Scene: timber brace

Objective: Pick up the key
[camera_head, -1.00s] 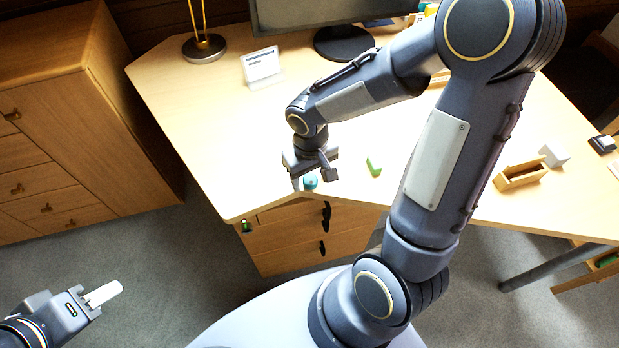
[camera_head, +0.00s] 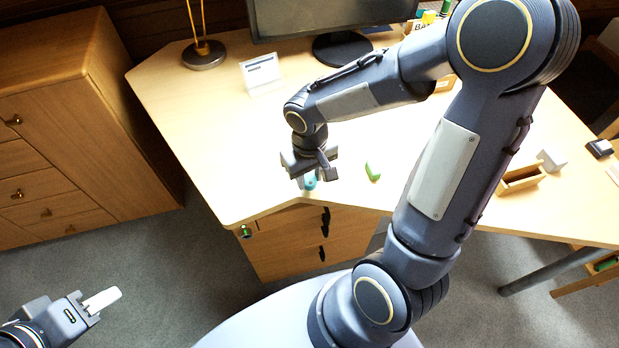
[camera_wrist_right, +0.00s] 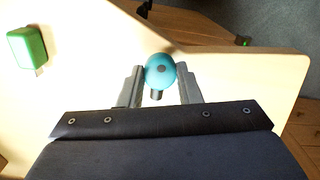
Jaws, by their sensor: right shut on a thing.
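A small teal piece with a round head and a short dark stem, which looks like the key (camera_wrist_right: 159,70), is between the fingers of my right gripper (camera_wrist_right: 160,85) in the wrist view. My right gripper is shut on it, low over the front edge of the desk. In the head view the teal head (camera_head: 310,181) shows just below the right gripper (camera_head: 313,175), whose fingers partly hide it. My left gripper (camera_head: 104,299) is at the lower left, over the floor and away from the desk; its opening cannot be made out.
A green block with a pale tip (camera_head: 372,171) lies on the desk to the right. A green piece (camera_head: 246,231) is at the drawer front below. An open wooden box (camera_head: 521,178) and white block (camera_head: 551,160) are farther right. A monitor (camera_head: 330,15), lamp and card stand behind.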

